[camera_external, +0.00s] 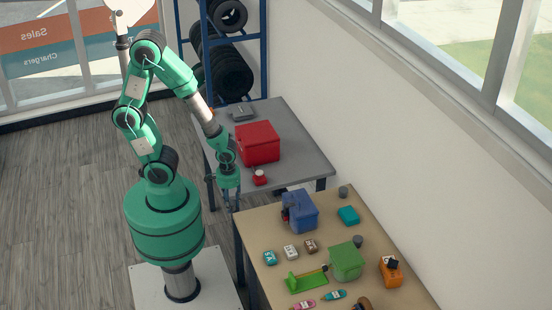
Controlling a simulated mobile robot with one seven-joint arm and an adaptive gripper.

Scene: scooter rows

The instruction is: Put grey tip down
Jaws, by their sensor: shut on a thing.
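My gripper (230,203) points down beside the left edge of the tables, near the gap between the grey table and the tan table. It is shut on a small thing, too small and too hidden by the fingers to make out. I cannot tell whether this is the grey tip. Two small dark grey round pieces stand on the tan table (262,225): one at its back corner (343,191) and one beside the green box (358,241).
The grey table (300,160) holds a red box (258,143), a small red item (260,177) and a grey case (243,113). The tan table holds a blue box (300,212), green box (347,262), orange item (391,271) and several small items. A tyre rack (228,50) stands behind.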

